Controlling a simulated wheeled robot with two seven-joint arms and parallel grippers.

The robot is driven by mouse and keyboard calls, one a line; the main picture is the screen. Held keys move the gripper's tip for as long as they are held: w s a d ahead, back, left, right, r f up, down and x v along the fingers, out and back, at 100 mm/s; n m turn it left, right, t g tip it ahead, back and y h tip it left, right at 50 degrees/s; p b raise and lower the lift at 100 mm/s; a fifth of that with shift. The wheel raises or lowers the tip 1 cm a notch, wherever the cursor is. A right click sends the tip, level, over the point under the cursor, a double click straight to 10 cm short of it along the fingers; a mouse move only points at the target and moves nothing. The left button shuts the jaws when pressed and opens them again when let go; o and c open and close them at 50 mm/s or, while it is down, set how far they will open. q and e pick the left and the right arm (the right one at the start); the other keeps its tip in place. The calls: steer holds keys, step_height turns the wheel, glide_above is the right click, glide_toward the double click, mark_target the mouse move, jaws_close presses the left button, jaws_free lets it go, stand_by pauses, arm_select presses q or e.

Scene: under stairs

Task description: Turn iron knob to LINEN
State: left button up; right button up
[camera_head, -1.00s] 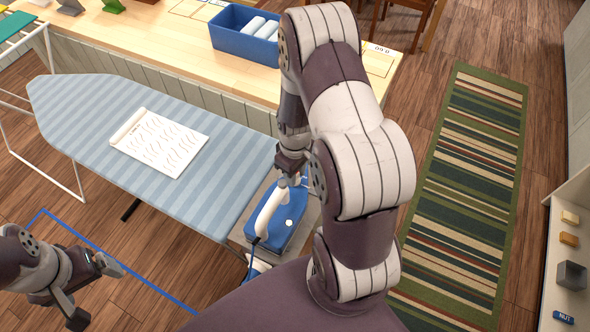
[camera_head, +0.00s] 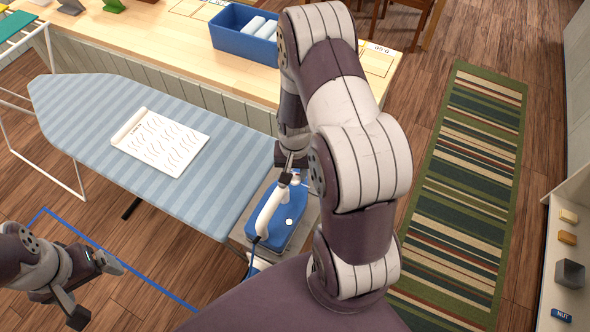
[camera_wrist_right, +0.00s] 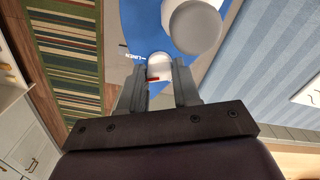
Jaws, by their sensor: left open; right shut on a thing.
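The blue iron (camera_head: 290,212) with its white handle (camera_head: 268,216) rests at the right end of the ironing board. My right gripper (camera_head: 291,168) is at the far end of the iron. In the right wrist view my right gripper (camera_wrist_right: 164,82) is shut on the white iron knob (camera_wrist_right: 160,63), its fingers on either side. A red mark shows on the knob's lower part, between the fingers. A white LINEN label (camera_wrist_right: 136,57) lies just left of the knob on the blue body. My left gripper (camera_head: 97,285) is open and empty at the lower left.
The striped ironing board (camera_head: 90,105) carries a white patterned sheet (camera_head: 160,142). A wooden counter (camera_head: 165,50) behind it holds a blue bin (camera_head: 240,38). A striped rug (camera_head: 480,150) lies on the floor to the right, before a shelf (camera_head: 560,240) with small items.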

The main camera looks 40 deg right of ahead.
mark_target(295, 174)
steer(key=m, duration=0.4)
steer(key=shift+m, duration=0.4)
stand_by(0.4)
steer(key=o, duration=1.1)
steer(key=shift+c, duration=0.2)
steer(key=shift+r, duration=0.15)
step_height(295, 174, up, 12)
steer(key=b, duration=0.1)
steer(key=shift+r+b, duration=0.25)
steer(key=shift+b, duration=0.1)
